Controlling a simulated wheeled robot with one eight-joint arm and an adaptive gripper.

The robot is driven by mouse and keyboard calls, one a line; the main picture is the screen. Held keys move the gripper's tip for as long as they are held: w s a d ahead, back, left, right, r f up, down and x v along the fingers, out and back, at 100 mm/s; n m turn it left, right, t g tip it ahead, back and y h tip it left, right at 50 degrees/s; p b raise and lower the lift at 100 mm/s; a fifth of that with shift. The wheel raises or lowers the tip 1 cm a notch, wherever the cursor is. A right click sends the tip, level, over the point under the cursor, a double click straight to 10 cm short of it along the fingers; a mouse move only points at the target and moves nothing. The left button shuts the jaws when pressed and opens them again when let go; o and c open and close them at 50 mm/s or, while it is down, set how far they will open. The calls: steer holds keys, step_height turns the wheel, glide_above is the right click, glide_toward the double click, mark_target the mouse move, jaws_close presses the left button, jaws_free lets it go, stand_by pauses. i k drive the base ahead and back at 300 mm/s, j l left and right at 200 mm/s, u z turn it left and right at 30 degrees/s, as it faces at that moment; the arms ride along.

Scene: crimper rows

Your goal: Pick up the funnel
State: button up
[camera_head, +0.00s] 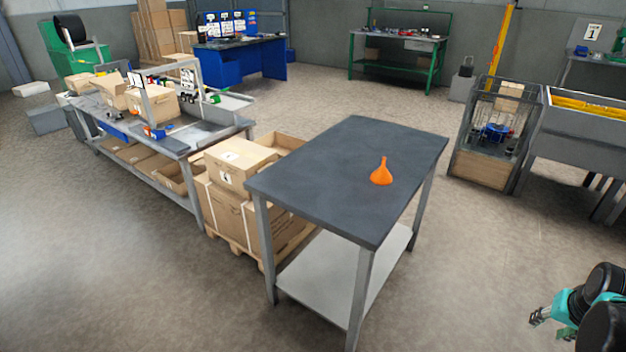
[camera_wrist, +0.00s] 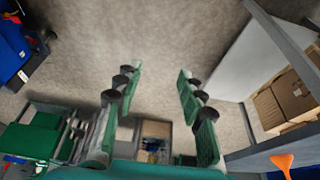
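The orange funnel (camera_head: 381,176) stands on the dark top of a grey table (camera_head: 325,165), wide mouth down and spout up. It is near the table's right edge. It also shows in the wrist view (camera_wrist: 283,163), at the lower right corner and partly cut off. My gripper (camera_head: 541,317) is at the lower right of the head view, off to the right of the table and apart from the funnel.
Cardboard boxes (camera_head: 240,165) on a pallet stand left of the table. A cluttered long workbench (camera_head: 205,135) is farther left. A wire cage (camera_head: 495,125) and a grey bin (camera_head: 585,130) stand at the right. Floor between the table and my arm is clear.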

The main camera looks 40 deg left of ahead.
mark_target(381, 177)
steer(key=u, duration=1.05)
steer(key=k+j, duration=0.05)
steer(key=j, duration=0.05)
